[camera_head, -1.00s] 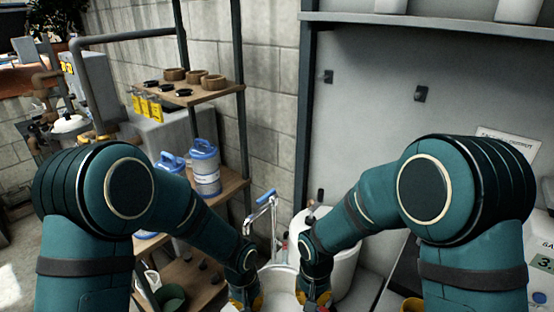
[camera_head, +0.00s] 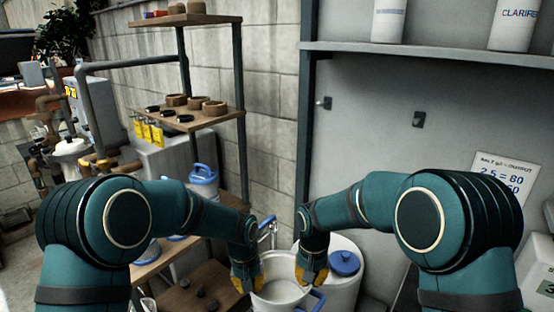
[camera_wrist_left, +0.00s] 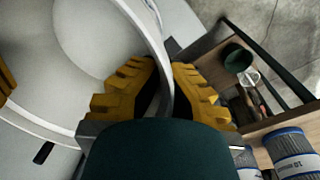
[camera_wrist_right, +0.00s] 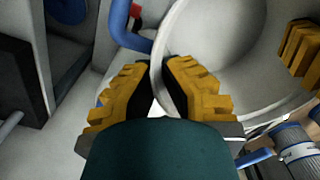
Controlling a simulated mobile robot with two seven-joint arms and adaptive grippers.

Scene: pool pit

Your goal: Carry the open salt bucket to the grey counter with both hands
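The open white bucket (camera_head: 281,291) is at the bottom centre of the head view, its pale inside showing. My left gripper (camera_head: 246,283) is on its left rim and my right gripper (camera_head: 311,273) on its right rim. In the left wrist view the bucket wall (camera_wrist_left: 158,42) runs between the yellow fingers (camera_wrist_left: 165,75), which are closed on it. In the right wrist view the rim (camera_wrist_right: 157,62) likewise passes between closed fingers (camera_wrist_right: 158,68). A blue handle (camera_wrist_right: 128,30) hangs beside the bucket. I cannot make out the grey counter.
A wooden shelf rack (camera_head: 195,117) with blue-topped containers (camera_head: 203,176) is on the left. A grey panel (camera_head: 390,150) closes the back right.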

